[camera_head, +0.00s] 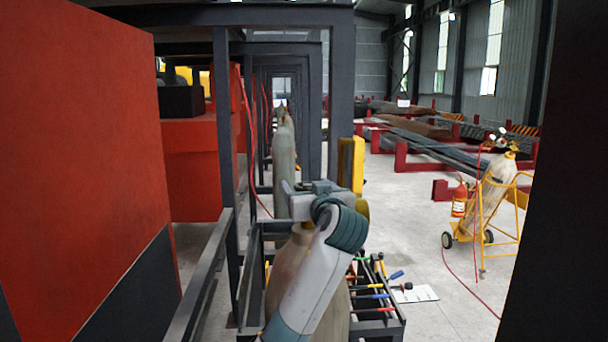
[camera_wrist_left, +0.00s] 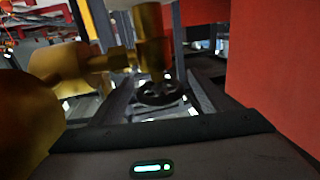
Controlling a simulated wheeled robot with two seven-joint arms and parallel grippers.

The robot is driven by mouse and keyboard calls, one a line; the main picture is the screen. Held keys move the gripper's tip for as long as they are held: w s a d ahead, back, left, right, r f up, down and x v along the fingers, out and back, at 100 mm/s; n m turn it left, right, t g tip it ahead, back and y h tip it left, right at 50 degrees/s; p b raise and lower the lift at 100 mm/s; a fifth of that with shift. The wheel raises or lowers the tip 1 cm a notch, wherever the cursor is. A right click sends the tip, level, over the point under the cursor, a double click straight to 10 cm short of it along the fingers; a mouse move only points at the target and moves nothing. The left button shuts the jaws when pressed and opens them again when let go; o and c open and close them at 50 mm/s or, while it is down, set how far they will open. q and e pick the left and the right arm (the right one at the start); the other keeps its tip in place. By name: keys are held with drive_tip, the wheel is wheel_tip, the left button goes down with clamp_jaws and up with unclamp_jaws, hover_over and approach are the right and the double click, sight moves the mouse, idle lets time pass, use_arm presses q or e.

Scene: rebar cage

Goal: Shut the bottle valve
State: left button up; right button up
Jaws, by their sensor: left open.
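A beige gas bottle (camera_head: 286,262) stands upright in a dark rack, partly hidden behind my left arm. My left gripper (camera_head: 298,196) is at the top of this bottle and hides its valve in the head view. In the left wrist view, a brass valve (camera_wrist_left: 152,40) fills the upper middle, with a dark round handwheel (camera_wrist_left: 160,93) at its lower end. The handwheel is just beyond the dark gripper body at the bottom of that view. My left gripper is open; its fingertips and any contact with the handwheel are hard to make out. My right gripper is not in view.
A large red cabinet (camera_head: 85,130) and dark steel frames stand on the left. A tool rack (camera_head: 378,300) sits right of the bottle. A yellow bottle cart (camera_head: 512,205) and a fire extinguisher (camera_head: 459,200) stand at the right.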

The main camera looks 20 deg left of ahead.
sight(304, 184)
use_arm(q)
drive_tip(key=shift+p+x, duration=0.5)
drive_tip(key=shift+x, duration=1)
drive_tip(key=c, duration=1.1)
drive_tip(key=shift+o, duration=0.2)
drive_tip(key=shift+d+m+t+h, duration=0.1)
drive_tip(key=shift+m+t+h, duration=0.2)
drive_tip(key=shift+h, duration=0.1)
